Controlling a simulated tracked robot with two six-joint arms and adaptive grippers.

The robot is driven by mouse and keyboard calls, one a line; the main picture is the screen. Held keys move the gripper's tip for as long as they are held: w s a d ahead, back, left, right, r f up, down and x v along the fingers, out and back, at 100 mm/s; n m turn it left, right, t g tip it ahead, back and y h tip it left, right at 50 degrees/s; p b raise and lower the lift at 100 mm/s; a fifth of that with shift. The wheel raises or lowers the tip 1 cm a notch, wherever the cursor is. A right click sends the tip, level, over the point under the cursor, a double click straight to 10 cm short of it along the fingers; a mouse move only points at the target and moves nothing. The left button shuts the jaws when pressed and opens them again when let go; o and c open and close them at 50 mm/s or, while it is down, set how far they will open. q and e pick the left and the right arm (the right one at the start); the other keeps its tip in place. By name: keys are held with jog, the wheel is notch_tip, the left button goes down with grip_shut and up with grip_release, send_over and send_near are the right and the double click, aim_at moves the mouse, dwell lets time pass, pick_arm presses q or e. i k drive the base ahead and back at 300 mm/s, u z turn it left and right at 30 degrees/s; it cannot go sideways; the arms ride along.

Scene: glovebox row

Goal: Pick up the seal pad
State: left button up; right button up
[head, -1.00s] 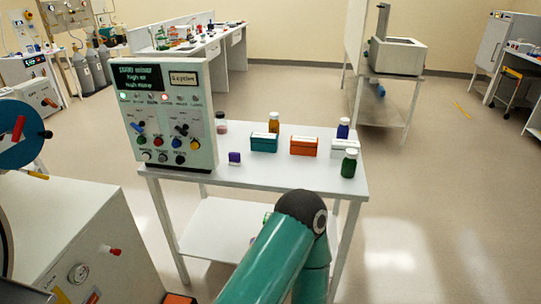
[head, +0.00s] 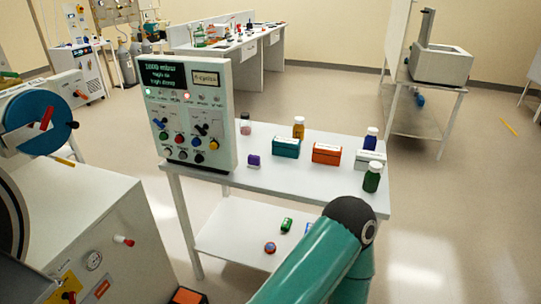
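I cannot tell for sure which thing is the seal pad. Neither gripper is in view.
A control box (head: 195,115) stands at the cart's left. Teal (head: 286,147), orange (head: 326,153) and white (head: 371,159) boxes and several bottles, one green (head: 372,178), stand behind and right. A glovebox (head: 75,215) with a blue round door (head: 38,122) fills the left.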

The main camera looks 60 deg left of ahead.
aim_at(254, 161)
jog(key=z, duration=0.25)
jog(key=i, duration=0.9)
jog(key=u, duration=3.5)
jog(key=i, duration=1)
jog(key=z, duration=0.15)
jog(key=k, duration=0.9)
jog(key=u, duration=0.2)
jog(key=i, duration=0.6)
